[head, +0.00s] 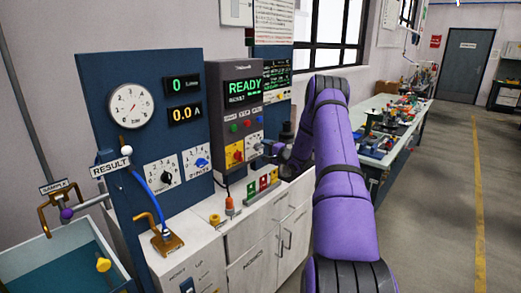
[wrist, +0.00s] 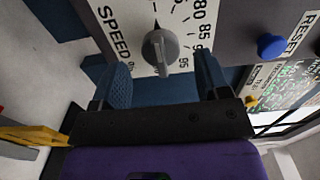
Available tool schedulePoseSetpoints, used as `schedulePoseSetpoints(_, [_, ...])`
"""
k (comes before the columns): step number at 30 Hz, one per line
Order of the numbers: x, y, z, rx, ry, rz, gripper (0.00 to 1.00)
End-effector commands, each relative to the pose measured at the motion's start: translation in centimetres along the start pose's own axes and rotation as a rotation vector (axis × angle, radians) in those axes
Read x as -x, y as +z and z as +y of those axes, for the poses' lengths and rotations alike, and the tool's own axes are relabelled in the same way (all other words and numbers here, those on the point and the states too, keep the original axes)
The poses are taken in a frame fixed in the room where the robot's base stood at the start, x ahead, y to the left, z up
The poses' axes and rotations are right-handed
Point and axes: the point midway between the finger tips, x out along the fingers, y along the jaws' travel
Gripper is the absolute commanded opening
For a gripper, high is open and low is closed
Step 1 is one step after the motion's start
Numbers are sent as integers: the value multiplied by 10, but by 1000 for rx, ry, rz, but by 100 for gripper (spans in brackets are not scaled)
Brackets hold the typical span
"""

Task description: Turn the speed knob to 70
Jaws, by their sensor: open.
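The grey speed knob (wrist: 160,50) sits on a white dial plate marked SPEED in the wrist view. Printed numbers 80, 85 and 95 show on the knob's right side, and other marks are cut off or hidden. I cannot read the knob's setting with certainty. My gripper (wrist: 164,84) is open, with one blue-grey finger on each side below the knob in the picture; nothing is between the fingers. In the head view the white speed dial plate (head: 254,144) is small on the dark control box, and my gripper (head: 275,148) is close in front of it.
A blue RESET button (wrist: 271,46) is right of the dial in the wrist view. The control box (head: 236,92) shows READY. A yellow plate with a red switch (head: 235,155) adjoins the dial. A small colored block rack (head: 262,187) stands on the white counter below my gripper.

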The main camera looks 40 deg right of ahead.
Motion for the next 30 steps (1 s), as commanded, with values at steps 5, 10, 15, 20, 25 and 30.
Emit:
schedulePoseSetpoints(5, [36,-1,0,-1,1,3,69])
schedulePoseSetpoints(10, [60,-1,0,0,0,2,69])
schedulePoseSetpoints(15, [72,0,0,0,1,1,69])
schedulePoseSetpoints(20, [74,0,0,0,0,0,69])
schedulePoseSetpoints(25, [73,0,0,0,0,0,69])
schedulePoseSetpoints(30, [73,0,0,0,0,0,69])
